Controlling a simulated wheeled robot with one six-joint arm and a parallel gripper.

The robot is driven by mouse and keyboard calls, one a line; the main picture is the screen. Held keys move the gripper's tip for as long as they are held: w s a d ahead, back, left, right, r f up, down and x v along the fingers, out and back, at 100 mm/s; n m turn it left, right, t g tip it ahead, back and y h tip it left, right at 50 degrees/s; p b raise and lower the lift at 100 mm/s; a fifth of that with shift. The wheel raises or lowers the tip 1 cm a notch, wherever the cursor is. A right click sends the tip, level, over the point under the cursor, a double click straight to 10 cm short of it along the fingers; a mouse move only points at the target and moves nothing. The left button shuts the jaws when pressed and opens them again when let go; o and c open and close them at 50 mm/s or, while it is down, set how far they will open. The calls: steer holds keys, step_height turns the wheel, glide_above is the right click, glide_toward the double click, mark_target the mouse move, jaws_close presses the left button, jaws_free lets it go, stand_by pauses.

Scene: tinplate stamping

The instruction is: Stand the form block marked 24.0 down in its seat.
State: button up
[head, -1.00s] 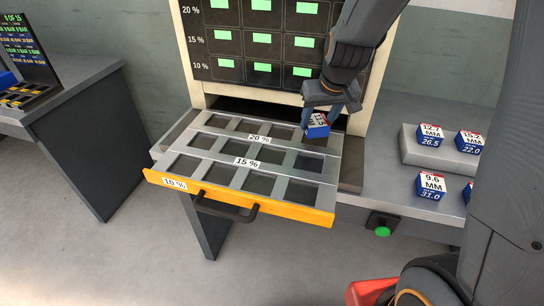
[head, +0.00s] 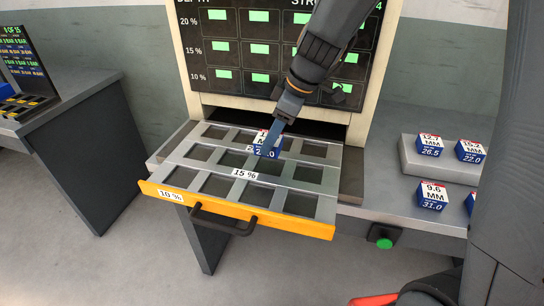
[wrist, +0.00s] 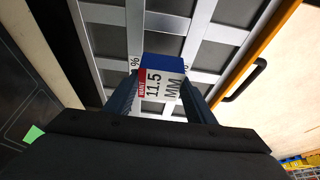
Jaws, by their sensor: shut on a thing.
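My gripper (head: 268,148) is shut on a blue form block (head: 254,152) with a white and red top. In the wrist view the block (wrist: 165,78) sits between both fingers, and its top reads 11.5 MM. Its side number is partly hidden by a finger in the head view. The block is over the back middle of the drawer tray (head: 215,172), covering the 20 % label. I cannot tell whether it touches the tray. The tray has rows of square seats; the seats I can see are empty.
The drawer is pulled out, with a yellow front (head: 235,212) and a dark handle (head: 222,225). A display panel (head: 275,50) rises behind it. At right, several other blocks, including 31.0 (head: 432,197), stand on the bench and a grey riser (head: 412,160).

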mark_target(273, 153)
steer(key=shift+f+p, duration=0.4)
steer(key=shift+f, duration=2.55)
steer(key=shift+f, duration=0.15)
steer(key=o, duration=1.3)
steer(key=shift+d+r, duration=0.1)
steer(key=shift+r, duration=0.2)
steer(key=b+v, duration=0.2)
steer(key=v, duration=0.9)
steer(key=shift+r, duration=0.35)
steer(key=shift+s, duration=0.15)
